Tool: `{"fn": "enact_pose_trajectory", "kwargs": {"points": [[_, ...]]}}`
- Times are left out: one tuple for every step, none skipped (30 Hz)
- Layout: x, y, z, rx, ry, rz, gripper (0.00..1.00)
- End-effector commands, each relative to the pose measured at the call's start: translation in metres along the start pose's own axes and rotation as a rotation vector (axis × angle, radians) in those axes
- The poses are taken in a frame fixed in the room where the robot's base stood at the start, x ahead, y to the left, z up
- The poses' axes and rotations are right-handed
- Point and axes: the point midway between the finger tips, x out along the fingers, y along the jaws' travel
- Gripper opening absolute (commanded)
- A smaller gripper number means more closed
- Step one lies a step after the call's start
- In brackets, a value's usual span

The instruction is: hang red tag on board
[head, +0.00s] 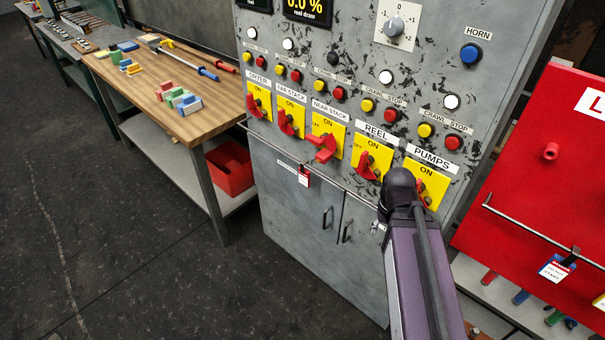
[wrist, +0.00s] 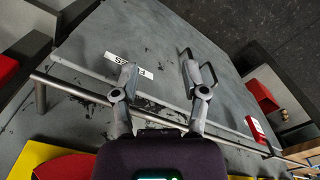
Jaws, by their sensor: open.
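A small red tag (head: 304,176) with a white label hangs from the metal rail (head: 330,178) across the front of the grey cabinet. It also shows at the right of the wrist view (wrist: 255,129). The red board (head: 520,150) stands at the right, with its own rail (head: 525,232) along the lower part. My gripper (wrist: 160,74) is open and empty, with its fingers spread over the cabinet front near the rail. The tag is outside the fingers, off to their right. In the head view my arm hides the gripper.
A danger tag (head: 557,268) hangs from the board's rail. A red peg (head: 550,151) sticks out of the board. Red switch handles (head: 323,147) project above the cabinet rail, and door handles (head: 327,218) below it. A workbench (head: 150,90) stands left; the dark floor before it is clear.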

Motion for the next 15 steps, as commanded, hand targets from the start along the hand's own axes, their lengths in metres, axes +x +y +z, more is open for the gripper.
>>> {"fn": "enact_pose_trajectory", "kwargs": {"points": [[0.0,0.0,0.0001,0.0,0.0,0.0,0.57],[0.0,0.0,0.0001,0.0,0.0,0.0,0.57],[0.0,0.0,0.0001,0.0,0.0,0.0,0.57],[0.0,0.0,0.0001,0.0,0.0,0.0,0.57],[0.0,0.0,0.0001,0.0,0.0,0.0,0.57],[0.0,0.0,0.0001,0.0,0.0,0.0,0.57],[0.0,0.0,0.0001,0.0,0.0,0.0,0.57],[0.0,0.0,0.0001,0.0,0.0,0.0,0.57],[0.0,0.0,0.0,0.0,0.0,0.0,0.69],[0.0001,-0.0001,-0.0001,0.0,0.0,0.0,0.78],[0.0002,-0.0003,-0.0005,0.001,0.0,0.001,0.87],[0.0004,-0.0008,-0.0013,0.003,0.001,0.004,0.99],[0.0006,-0.0014,-0.0022,0.005,0.002,0.006,1.0],[0.0009,-0.0022,-0.0034,0.007,0.003,0.01,1.0],[0.0014,-0.0036,-0.0055,0.012,0.005,0.016,1.0]]}}
